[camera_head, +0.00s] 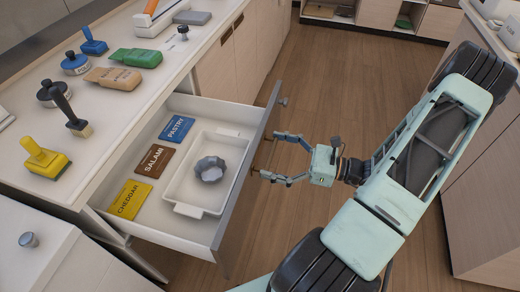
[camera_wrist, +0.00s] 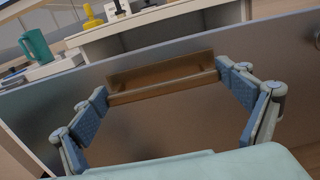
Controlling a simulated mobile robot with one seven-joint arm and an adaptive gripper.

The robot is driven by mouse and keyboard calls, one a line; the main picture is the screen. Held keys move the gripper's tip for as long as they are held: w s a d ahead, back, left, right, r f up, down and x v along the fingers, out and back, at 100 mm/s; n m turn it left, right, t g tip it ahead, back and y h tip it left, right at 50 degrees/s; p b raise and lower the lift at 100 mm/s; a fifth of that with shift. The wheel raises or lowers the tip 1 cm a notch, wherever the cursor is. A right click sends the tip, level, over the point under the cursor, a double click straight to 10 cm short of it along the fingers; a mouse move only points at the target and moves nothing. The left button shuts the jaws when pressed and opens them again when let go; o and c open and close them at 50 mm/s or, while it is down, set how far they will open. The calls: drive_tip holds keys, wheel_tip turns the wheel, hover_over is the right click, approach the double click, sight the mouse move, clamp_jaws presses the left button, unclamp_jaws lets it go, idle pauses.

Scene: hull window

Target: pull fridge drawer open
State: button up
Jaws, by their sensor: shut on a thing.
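The drawer (camera_head: 182,234) is pulled out from under the white counter, and its inside shows in the head view. It holds a white tray (camera_head: 184,208) with a grey fluted bowl (camera_head: 210,168), and blue PASTRY, brown SALAMI and yellow CHEDDAR packs. Its grey front faces my arm and also fills much of the wrist view (camera_wrist: 150,132). A brown handle (camera_wrist: 163,90) is set on that front. My gripper (camera_head: 266,156) is at the outside of the front, its two fingers spread along the handle, one at each end, shut on it.
The counter (camera_head: 110,125) above carries stamps, a brush (camera_head: 72,112), a yellow tool (camera_head: 45,157) and several packets. Wooden floor (camera_head: 330,85) lies clear beyond the drawer. Another cabinet (camera_head: 488,200) stands at the right, close to my arm.

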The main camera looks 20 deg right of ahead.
drive_tip(key=shift+s+d, duration=0.1)
drive_tip(key=shift+s, duration=0.05)
drive_tip(key=shift+f, duration=0.1)
drive_tip(key=o, duration=1.4)
drive_tip(key=shift+d, duration=0.1)
drive_tip(key=v, duration=1.2)
